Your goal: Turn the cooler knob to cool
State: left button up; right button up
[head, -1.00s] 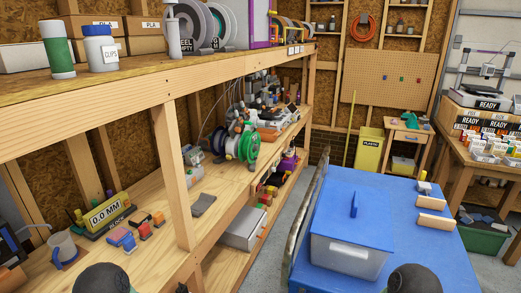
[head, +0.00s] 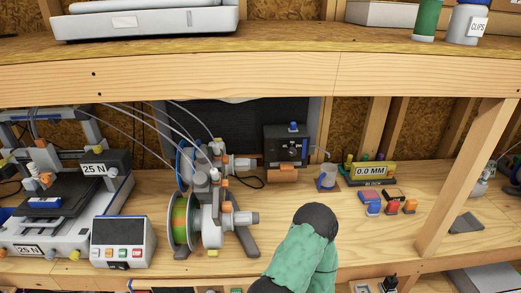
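A black box-shaped unit (head: 280,134) stands at the back of the workbench, right of the spool holder. It has a small blue piece on top, small round details on its front and an orange-brown block at its foot. It may be the cooler; no label is readable, and I cannot tell which detail is the knob or how it is set. Neither of my grippers shows. Only a green and dark part of my arm rises at the bottom centre, in front of the bench.
Spools (head: 181,222) and a grey printer (head: 100,190) fill the bench's left. A button box (head: 122,242) stands in front. A mug (head: 327,178), a 0.0 MM gauge (head: 372,172) and small coloured blocks (head: 370,207) sit right. A shelf beam (head: 400,73) runs overhead; a post (head: 466,175) stands right.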

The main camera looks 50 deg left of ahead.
aim_at(292, 151)
jog(key=u, duration=1.55)
